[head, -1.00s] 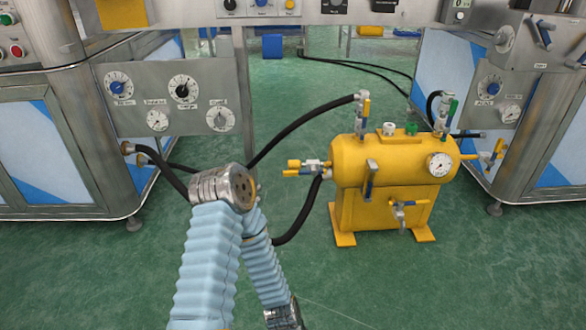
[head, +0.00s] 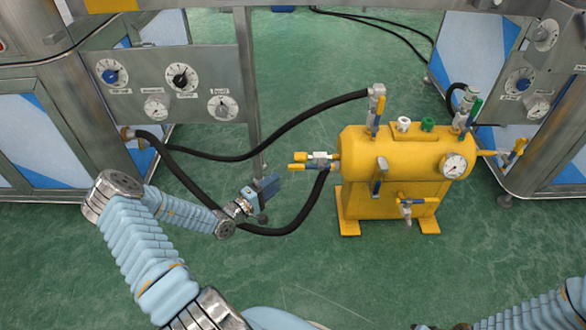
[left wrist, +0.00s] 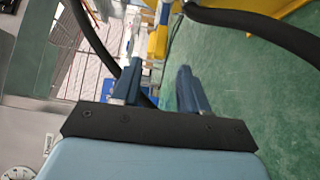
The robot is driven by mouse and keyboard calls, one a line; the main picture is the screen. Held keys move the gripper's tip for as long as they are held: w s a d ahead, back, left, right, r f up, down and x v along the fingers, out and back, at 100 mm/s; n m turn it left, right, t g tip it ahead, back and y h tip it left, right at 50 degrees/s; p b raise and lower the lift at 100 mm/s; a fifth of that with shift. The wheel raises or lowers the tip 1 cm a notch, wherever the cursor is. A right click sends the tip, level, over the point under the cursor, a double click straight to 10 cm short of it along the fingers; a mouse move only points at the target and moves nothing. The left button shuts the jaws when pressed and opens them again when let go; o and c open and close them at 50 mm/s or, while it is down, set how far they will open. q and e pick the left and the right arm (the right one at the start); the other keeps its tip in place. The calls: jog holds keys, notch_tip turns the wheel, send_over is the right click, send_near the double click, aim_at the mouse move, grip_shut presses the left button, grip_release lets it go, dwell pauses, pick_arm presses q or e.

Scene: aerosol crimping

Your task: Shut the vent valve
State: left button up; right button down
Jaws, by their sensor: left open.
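The yellow tank (head: 390,160) stands on the floor right of centre and carries several small valves. A left-side valve (head: 318,160) has yellow handles. A top-left valve (head: 376,110) and a top-right valve (head: 470,108) stand upright, the second with a green handle. I cannot tell which is the vent valve. My left gripper (head: 262,188) is open and empty, left of the tank and apart from it. In the left wrist view, its two blue fingers (left wrist: 160,82) are spread, with yellow valve parts beyond them.
A black hose (head: 275,140) runs from a steel cabinet to the tank's top-left valve; another loops low near my left gripper. A gauge panel (head: 170,85) is at left, and another steel cabinet (head: 540,150) at right. Green floor in front of the tank is clear.

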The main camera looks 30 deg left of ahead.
aim_at(294, 169)
pick_arm(q)
jog(key=b+x, duration=0.1)
jog(key=x, duration=0.8)
jog(key=shift+w+d, duration=0.15)
jog(key=shift+w, duration=0.05)
grip_shut()
